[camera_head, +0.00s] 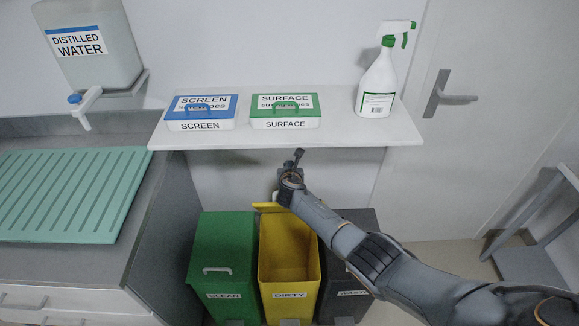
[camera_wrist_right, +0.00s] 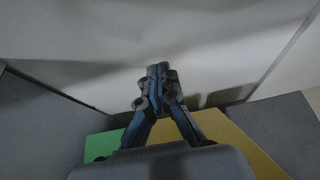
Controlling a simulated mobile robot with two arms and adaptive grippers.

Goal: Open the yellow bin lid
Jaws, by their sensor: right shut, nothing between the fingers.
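The yellow bin (camera_head: 289,262), labelled DIRTY, stands on the floor below the shelf. Its top is open and I see into its empty-looking interior. A strip of its yellow lid (camera_head: 267,207) shows raised at the back rim, partly hidden behind my right arm. My right gripper (camera_head: 296,158) is above the back of the bin, just below the shelf's front edge, shut and empty. In the right wrist view the closed fingertips (camera_wrist_right: 158,72) point toward the pale wall, with a yellow surface (camera_wrist_right: 238,145) below them. My left gripper is out of view.
A green bin (camera_head: 223,250) stands left of the yellow one, a dark grey bin (camera_head: 362,222) right, partly behind my arm. The white shelf (camera_head: 220,143) above holds two wipe boxes and a spray bottle (camera_head: 377,84). A counter (camera_head: 145,215) is at left.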

